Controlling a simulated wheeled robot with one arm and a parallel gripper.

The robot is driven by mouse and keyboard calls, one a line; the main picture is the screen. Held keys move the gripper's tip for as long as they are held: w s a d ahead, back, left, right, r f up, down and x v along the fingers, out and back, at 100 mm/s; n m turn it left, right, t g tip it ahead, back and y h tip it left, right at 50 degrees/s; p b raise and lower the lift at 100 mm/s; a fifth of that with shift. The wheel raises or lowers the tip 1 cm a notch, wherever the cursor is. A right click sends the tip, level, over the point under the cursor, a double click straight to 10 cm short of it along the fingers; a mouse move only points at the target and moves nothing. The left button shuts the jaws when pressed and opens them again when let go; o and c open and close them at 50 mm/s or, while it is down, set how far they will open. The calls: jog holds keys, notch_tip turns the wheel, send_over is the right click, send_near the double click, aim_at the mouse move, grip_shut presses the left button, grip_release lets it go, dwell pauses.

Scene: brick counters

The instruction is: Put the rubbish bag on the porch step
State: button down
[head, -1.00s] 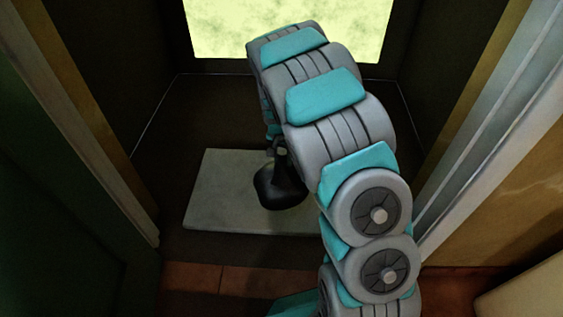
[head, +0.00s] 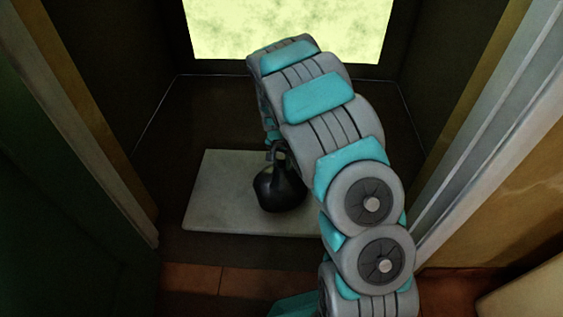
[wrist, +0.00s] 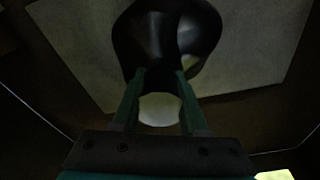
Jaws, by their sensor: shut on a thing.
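The rubbish bag (head: 279,190) is black and rounded with a narrow neck. It hangs or stands upright over the pale slab of the porch step (head: 218,195); I cannot tell for sure whether its bottom touches. My gripper (head: 277,154) is above the bag, shut on its neck, and mostly hidden by my arm in the head view. In the wrist view the bag (wrist: 165,35) sits at the tips of my gripper's fingers (wrist: 160,78), with the pale step (wrist: 75,35) behind it.
A doorway frames the step, with a pale post (head: 115,170) on the left and white trim (head: 485,140) on the right. Dark walls close in both sides. A bright opening (head: 290,28) is at the back. Reddish floor tiles (head: 190,278) lie in front. The step's left part is bare.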

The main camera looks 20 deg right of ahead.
jog(key=shift+c, duration=2.2)
grip_release()
jog(key=shift+r, duration=0.55)
jog(key=r, duration=0.3)
jog(key=s+r, duration=0.1)
jog(key=r, duration=0.3)
jog(key=r+p, duration=0.1)
jog(key=r, duration=0.3)
jog(key=shift+s+a, duration=0.15)
jog(key=shift+a, duration=0.25)
jog(key=s+r+n+g, duration=0.15)
jog(key=s+r, duration=0.45)
jog(key=s, duration=0.6)
jog(key=s+r+n, duration=0.2)
jog(key=s+r, duration=0.4)
jog(key=s, duration=0.6)
jog(key=s+a+r+n+g, duration=0.1)
jog(key=s+n, duration=0.3)
jog(key=s, duration=1.2)
jog(key=shift+s+a+r+y, duration=0.15)
jog(key=shift+s+a+y, duration=0.1)
jog(key=shift+s+y, duration=0.15)
jog(key=shift+g, duration=0.25)
